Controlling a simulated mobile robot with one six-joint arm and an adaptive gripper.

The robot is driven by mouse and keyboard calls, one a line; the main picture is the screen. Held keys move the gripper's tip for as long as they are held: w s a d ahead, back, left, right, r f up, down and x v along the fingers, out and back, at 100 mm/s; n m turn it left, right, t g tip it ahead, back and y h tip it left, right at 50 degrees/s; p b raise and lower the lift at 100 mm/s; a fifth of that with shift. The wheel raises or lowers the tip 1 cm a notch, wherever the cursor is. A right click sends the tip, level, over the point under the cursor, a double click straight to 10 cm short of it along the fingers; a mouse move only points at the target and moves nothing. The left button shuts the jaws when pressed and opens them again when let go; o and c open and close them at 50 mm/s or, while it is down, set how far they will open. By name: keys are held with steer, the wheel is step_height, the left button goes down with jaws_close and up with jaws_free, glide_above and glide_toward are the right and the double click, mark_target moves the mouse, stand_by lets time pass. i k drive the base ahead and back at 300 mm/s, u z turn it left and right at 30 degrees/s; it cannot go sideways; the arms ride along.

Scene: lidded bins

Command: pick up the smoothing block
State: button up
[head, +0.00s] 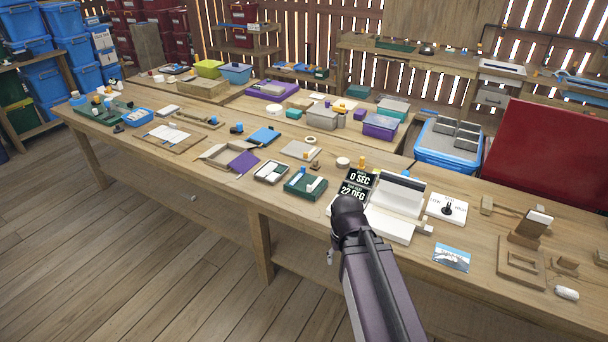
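I cannot single out the smoothing block for certain. Small block-like things lie on the long wooden bench: a white-topped block (540,217) on a brown wooden piece at the right, and a white rounded piece (567,293) near the front right edge. My dark arm rises from the bottom of the head view to a joint over the bench's front edge. A small grey tip (331,257) below that joint seems to be part of my gripper. The rest of the gripper is hidden behind my arm, so its opening and contents do not show.
A large red panel (550,150) stands at the right.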

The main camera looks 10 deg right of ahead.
mark_target(314, 166)
steer(key=z, duration=0.05)
steer(key=i, duration=1.05)
